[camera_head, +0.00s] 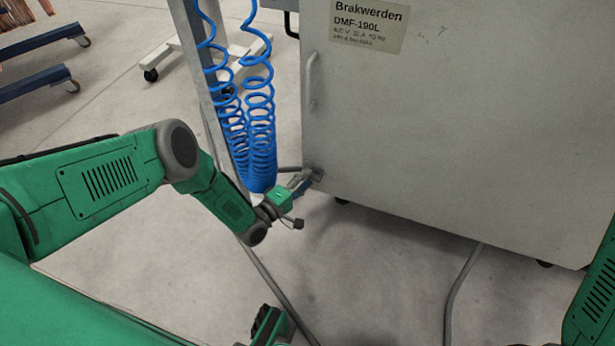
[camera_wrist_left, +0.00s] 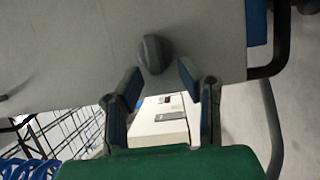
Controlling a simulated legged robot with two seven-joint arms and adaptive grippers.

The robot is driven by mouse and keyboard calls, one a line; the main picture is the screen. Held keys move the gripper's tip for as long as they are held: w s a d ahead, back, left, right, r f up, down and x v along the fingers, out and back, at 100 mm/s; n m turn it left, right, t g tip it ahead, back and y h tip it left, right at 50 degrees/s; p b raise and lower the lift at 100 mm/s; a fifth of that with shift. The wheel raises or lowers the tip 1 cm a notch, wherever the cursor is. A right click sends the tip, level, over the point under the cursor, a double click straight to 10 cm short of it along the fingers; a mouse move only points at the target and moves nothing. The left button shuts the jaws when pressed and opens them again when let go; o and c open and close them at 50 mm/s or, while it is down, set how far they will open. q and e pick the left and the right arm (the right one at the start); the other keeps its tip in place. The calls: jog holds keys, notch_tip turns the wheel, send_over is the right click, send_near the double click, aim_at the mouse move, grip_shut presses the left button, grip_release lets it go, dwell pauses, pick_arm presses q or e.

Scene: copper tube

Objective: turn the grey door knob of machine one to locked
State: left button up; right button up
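Machine one is the large grey cabinet (camera_head: 460,120) marked Brakwerden DMF-190L. Its dark grey knob (camera_wrist_left: 153,53) shows in the left wrist view on the grey panel, just beyond my fingertips. My left gripper (camera_head: 306,184) is at the lower left corner of the cabinet in the head view. In the left wrist view its two fingers (camera_wrist_left: 158,78) are apart, with the knob ahead of the gap and nothing held between them. In the head view the knob is small and mostly covered by the gripper. My right gripper is not in view.
Blue coiled hoses (camera_head: 250,110) hang by a grey post (camera_head: 190,60), close to my left forearm. A vertical handle (camera_head: 311,80) is on the cabinet. Cables (camera_head: 462,285) run along the floor. A wheeled blue frame (camera_head: 40,85) stands far left.

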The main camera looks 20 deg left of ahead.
pick_arm(q)
jog(key=v, duration=1.1)
jog(key=shift+w+a+f, duration=0.1)
jog(key=shift+a, duration=0.05)
